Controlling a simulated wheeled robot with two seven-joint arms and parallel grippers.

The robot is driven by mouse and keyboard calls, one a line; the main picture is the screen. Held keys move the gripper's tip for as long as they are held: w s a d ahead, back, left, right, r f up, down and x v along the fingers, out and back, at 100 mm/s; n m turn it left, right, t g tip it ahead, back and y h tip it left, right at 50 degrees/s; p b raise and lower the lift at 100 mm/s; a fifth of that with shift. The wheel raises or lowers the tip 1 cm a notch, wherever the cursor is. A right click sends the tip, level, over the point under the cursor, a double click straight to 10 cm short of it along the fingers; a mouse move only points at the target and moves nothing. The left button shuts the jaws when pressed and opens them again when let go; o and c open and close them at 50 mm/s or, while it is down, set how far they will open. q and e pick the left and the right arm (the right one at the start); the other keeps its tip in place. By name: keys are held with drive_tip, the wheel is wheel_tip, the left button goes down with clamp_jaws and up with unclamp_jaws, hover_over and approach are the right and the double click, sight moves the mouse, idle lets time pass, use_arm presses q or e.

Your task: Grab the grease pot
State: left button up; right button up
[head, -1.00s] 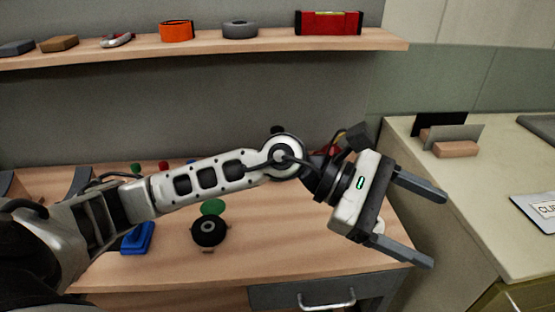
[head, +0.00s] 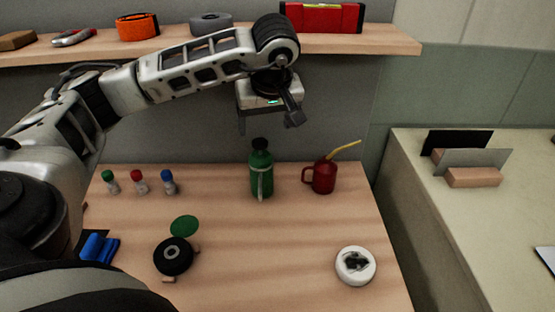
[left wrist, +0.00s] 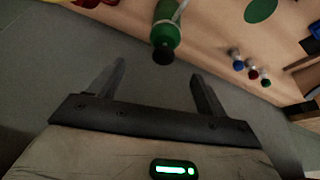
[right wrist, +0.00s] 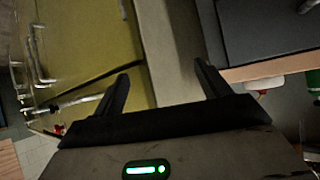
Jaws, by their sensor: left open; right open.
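The grease pot appears to be the round white pot (head: 356,266) with a dark patch on top, at the front right of the wooden table in the head view. My left gripper (head: 268,120) is open and empty, high above the back of the table, up and left of the pot. In the left wrist view its open fingers (left wrist: 158,70) point toward a green bottle (left wrist: 166,30), and the pot does not show. My right gripper (right wrist: 162,72) is open and empty in the right wrist view.
A green bottle (head: 261,172) and a red oil can (head: 323,176) stand behind the pot. A black round item (head: 173,256), a green disc (head: 184,226) and several small capped bottles are at left. A shelf (head: 380,43) crosses above. The table around the pot is clear.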

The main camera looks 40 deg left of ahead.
sight(260, 143)
use_arm(q)
drive_tip(key=x, duration=0.5)
drive_tip(key=shift+s+a+f, duration=0.1)
drive_tip(key=shift+s+f, duration=0.1)
drive_tip(key=shift+s, duration=0.15)
drive_tip(key=shift+w+f, duration=0.1)
drive_tip(key=shift+f, duration=0.15)
drive_tip(key=p+x, duration=0.1)
drive_tip(key=x, duration=0.3)
drive_tip(key=shift+a, duration=0.25)
drive_tip(key=shift+w+a+f, duration=0.15)
drive_tip(key=shift+f, duration=0.45)
clamp_jaws()
drive_tip(key=shift+r, duration=0.1)
use_arm(e)
drive_tip(key=shift+s+d, duration=0.1)
drive_tip(key=shift+s, duration=0.7)
